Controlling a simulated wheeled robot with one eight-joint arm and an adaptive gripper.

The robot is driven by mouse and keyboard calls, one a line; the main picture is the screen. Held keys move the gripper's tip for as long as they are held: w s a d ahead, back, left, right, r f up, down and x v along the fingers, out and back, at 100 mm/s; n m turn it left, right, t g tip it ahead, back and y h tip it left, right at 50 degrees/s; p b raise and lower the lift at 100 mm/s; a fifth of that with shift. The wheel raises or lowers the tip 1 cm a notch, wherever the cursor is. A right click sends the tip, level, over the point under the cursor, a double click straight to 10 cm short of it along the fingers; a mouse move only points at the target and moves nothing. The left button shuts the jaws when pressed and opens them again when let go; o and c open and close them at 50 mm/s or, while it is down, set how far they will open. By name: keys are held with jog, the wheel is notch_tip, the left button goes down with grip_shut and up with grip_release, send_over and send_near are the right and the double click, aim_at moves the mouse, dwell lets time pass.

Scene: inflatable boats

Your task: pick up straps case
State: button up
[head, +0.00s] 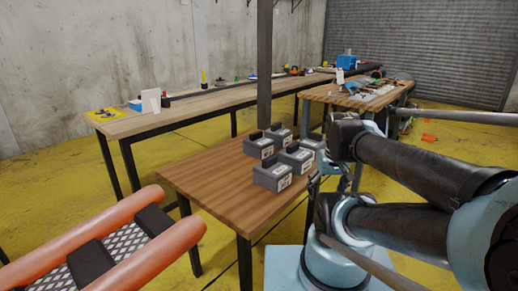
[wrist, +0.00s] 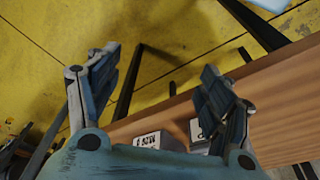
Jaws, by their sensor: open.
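Several alike dark grey cases with black tops and pale labels stand grouped at the right end of a small wooden table (head: 205,188). One case (head: 272,176) is nearest the front, with others behind it (head: 258,147). I cannot tell which one is the straps case. My gripper (head: 318,182) is just right of the group, partly hidden by my arm. In the wrist view, my gripper (wrist: 160,62) is open and empty, its fingers spread over the table edge and floor. Two case tops (wrist: 160,142) (wrist: 195,128) show low in that view, partly hidden by the gripper.
An orange inflatable boat (head: 80,243) lies at the lower left. A dark post (head: 264,65) rises behind the small table. A long workbench (head: 180,110) and a second bench (head: 330,97) hold tools at the back. The small table's left part is bare.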

jog(key=shift+o, duration=1.4)
jog(key=w+a+r+n, duration=0.2)
jog(key=w+a+r, duration=0.1)
jog(key=w+r, duration=0.3)
jog(key=w, duration=0.2)
jog(key=shift+w+a+r+n+y, duration=0.25)
jog(key=shift+w+n+y, duration=0.05)
jog(key=shift+w+y, duration=0.1)
notch_tip(320, 180, up, 6)
jog(key=n+y, duration=0.2)
jog(key=n, duration=0.5)
send_over(260, 140)
jog(key=s+d, duration=0.4)
jog(key=d, duration=0.1)
jog(key=x, duration=1.1)
jog(key=shift+w+a, duration=0.3)
jog(key=shift+a, duration=0.1)
jog(key=shift+a+x, duration=0.2)
jog(key=shift+x, duration=0.75)
jog(key=shift+a+x, duration=0.2)
jog(key=shift+x, duration=0.75)
jog(key=shift+w+a+f, duration=0.2)
jog(key=shift+w+f, duration=0.05)
jog(key=shift+f, duration=0.35)
jog(key=c, duration=1.6)
